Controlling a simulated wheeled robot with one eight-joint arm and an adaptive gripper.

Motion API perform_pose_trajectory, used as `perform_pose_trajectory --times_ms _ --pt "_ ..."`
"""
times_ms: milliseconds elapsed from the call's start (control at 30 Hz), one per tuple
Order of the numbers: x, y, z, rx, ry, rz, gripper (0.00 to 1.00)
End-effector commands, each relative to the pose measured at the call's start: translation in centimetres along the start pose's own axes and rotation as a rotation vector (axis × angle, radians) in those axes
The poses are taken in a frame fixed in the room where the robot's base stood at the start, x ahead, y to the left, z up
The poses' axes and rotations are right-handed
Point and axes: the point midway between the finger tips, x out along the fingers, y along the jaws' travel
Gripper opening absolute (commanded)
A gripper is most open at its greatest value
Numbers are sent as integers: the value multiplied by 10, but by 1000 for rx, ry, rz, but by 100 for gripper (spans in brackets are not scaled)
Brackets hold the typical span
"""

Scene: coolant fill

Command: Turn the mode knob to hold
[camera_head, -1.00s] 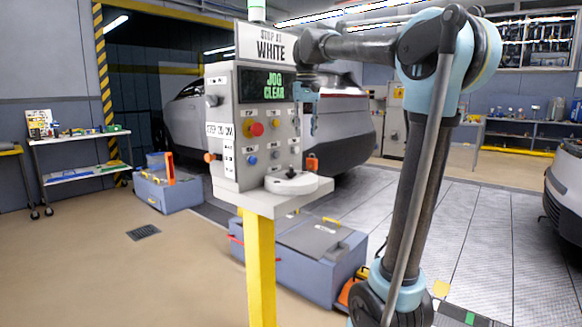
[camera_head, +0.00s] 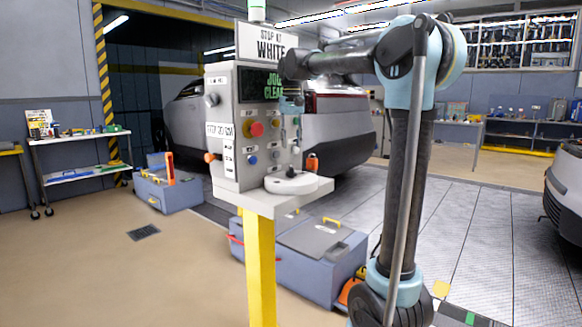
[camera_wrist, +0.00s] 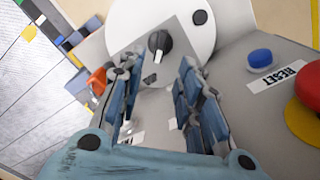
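In the head view my gripper (camera_head: 291,140) hangs in front of the panel's right part.
A red stop button (camera_wrist: 306,108) and a blue button (camera_wrist: 260,58) labelled RESET lie right of the fingers. The white disc (camera_head: 290,184) sits on a shelf below the panel. The panel's screen (camera_head: 262,84) is partly hidden by my arm. An orange item (camera_wrist: 97,80) is at left.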

Motion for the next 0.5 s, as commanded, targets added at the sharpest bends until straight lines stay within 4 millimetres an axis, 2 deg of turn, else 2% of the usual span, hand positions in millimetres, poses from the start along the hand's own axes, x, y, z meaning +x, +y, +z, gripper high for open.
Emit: perform_pose_trajectory --times_ms 300,500 --pt "55 0 0 0 0 0 32" --pt "80 0 0 0 0 0 32"
